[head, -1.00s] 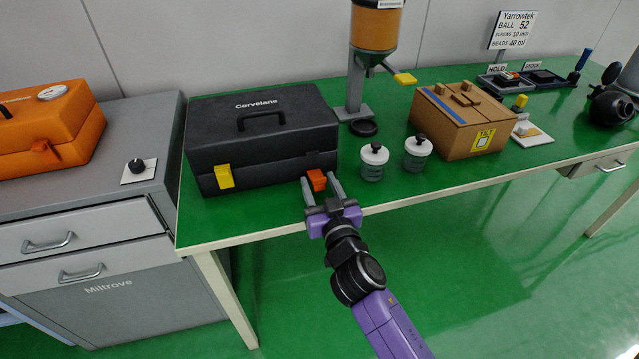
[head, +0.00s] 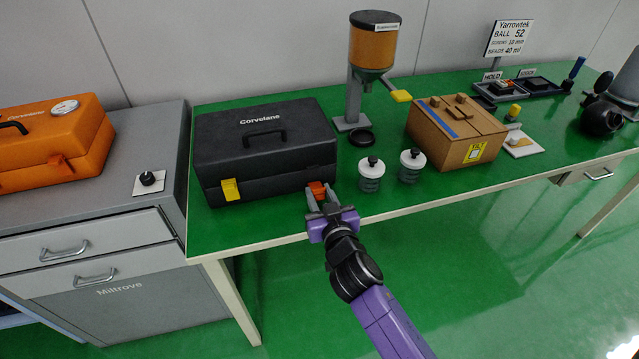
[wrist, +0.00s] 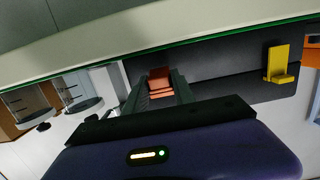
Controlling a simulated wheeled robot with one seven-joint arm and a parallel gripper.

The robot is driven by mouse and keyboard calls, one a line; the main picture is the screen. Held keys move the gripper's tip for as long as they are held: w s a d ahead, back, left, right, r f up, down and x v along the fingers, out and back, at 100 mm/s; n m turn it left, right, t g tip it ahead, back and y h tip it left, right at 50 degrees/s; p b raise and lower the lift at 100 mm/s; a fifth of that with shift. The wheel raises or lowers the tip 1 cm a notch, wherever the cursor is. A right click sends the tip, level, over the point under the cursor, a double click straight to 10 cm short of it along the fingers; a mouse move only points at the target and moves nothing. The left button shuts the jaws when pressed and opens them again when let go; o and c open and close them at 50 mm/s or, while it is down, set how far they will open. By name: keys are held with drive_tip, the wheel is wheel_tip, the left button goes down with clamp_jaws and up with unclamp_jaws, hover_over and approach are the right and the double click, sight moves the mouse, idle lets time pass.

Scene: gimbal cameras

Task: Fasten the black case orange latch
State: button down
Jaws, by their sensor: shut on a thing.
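The black case (head: 250,150), marked Corvelane, stands with its lid down at the left end of the green table. Its orange latch (head: 317,188) is at the right of the front face, and a yellow latch (head: 230,189) is at the left. My gripper (head: 322,196) is at the case's front, with its fingers closed on the orange latch. In the wrist view the orange latch (wrist: 160,82) sits between the fingers (wrist: 160,90), and the yellow latch (wrist: 279,64) is off to the right. The fingers partly hide the orange latch.
Two lidded jars (head: 371,175) (head: 410,165) stand right of the gripper. A dispenser (head: 373,45) and a cardboard box (head: 450,135) are behind and to the right. An orange case (head: 50,140) sits on the grey cabinet at left. The table's front edge passes below the gripper.

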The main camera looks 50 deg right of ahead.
sight(318, 190)
drive_tip(key=shift+w+d+r+g+y+p, duration=0.15)
drive_tip(key=shift+r+g+y+p, duration=0.8)
drive_tip(key=shift+p, duration=3.75)
drive_tip(key=g+p, duration=0.1)
drive_tip(key=p, duration=0.1)
drive_tip(key=r+g+y+p, duration=0.1)
drive_tip(key=p, duration=0.2)
drive_tip(key=shift+w+d+r+g+p, duration=0.1)
drive_tip(key=shift+w+g+p, duration=0.15)
drive_tip(key=shift+w+p, duration=0.1)
drive_tip(key=shift+w+d+r+g+y+p, duration=0.25)
drive_tip(key=shift+w+g+y+p, duration=0.1)
drive_tip(key=shift+g+y+p, duration=0.3)
drive_tip(key=shift+w+d+r+g+y, duration=0.15)
drive_tip(key=shift+w+g+y, duration=0.2)
drive_tip(key=shift+g, duration=0.4)
drive_tip(key=shift+w+d+r+g+y, duration=0.15)
drive_tip(key=shift+g+y, duration=0.3)
drive_tip(key=shift+g, duration=0.25)
drive_tip(key=c, duration=1.2)
unclamp_jaws()
drive_tip(key=shift+f, duration=0.1)
drive_tip(key=shift+o, duration=0.2)
drive_tip(key=shift+s, duration=0.1)
